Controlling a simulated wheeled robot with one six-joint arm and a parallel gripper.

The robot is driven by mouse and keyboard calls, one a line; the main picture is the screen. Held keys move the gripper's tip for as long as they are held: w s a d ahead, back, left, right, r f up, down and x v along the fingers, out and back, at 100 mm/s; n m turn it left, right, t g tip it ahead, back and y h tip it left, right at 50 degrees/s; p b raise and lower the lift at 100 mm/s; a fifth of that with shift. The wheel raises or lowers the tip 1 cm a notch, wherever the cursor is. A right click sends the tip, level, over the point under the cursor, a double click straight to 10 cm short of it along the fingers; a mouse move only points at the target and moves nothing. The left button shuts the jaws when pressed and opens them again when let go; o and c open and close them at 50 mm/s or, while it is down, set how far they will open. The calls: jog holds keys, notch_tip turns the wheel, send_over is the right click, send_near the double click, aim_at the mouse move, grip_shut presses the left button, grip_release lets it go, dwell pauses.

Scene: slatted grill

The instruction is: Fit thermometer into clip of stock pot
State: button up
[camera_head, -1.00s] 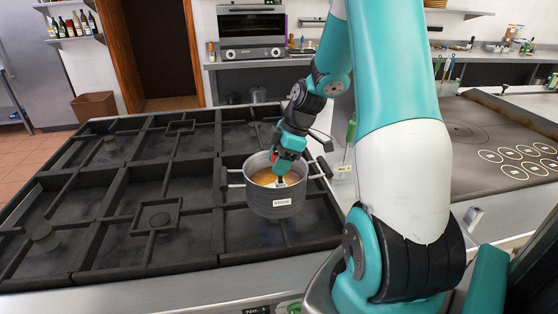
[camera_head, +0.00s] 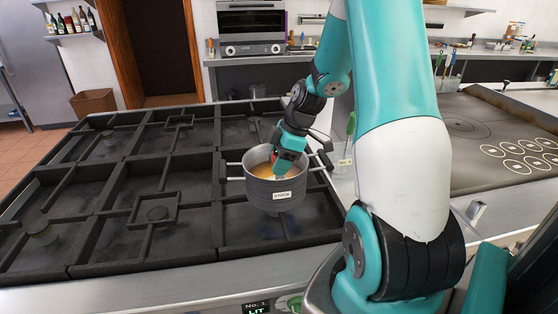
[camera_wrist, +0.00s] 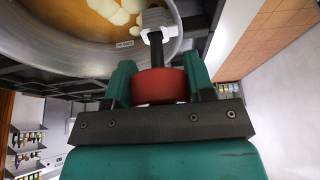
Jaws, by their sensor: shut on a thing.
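The grey stock pot (camera_head: 262,192), labelled STOCK, stands on the right part of the slatted grill with orange broth inside. In the wrist view, its rim (camera_wrist: 182,30) curves across the top and a white clip (camera_wrist: 158,19) sits at the rim. My gripper (camera_wrist: 157,82) is shut on the red head of the thermometer (camera_wrist: 160,87), whose black stem runs to the clip. The stem's end is hidden, so I cannot tell how far it is inside the clip. In the head view, my gripper (camera_head: 282,168) is low over the pot's mouth.
The black grill (camera_head: 150,190) extends left of the pot with its top mostly clear. A green-handled tool in a holder (camera_head: 346,150) stands just right of the pot. Pale pieces (camera_wrist: 115,10) float in the broth. A flat hotplate (camera_head: 465,135) lies farther right.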

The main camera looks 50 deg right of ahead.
jog(key=shift+f+b, duration=1.45)
jog(key=shift+f, duration=0.4)
jog(key=o, duration=1)
jog(key=shift+r, duration=0.1)
jog(key=b+v, duration=0.1)
jog(key=v, duration=1.6)
jog(key=shift+d+r, duration=0.1)
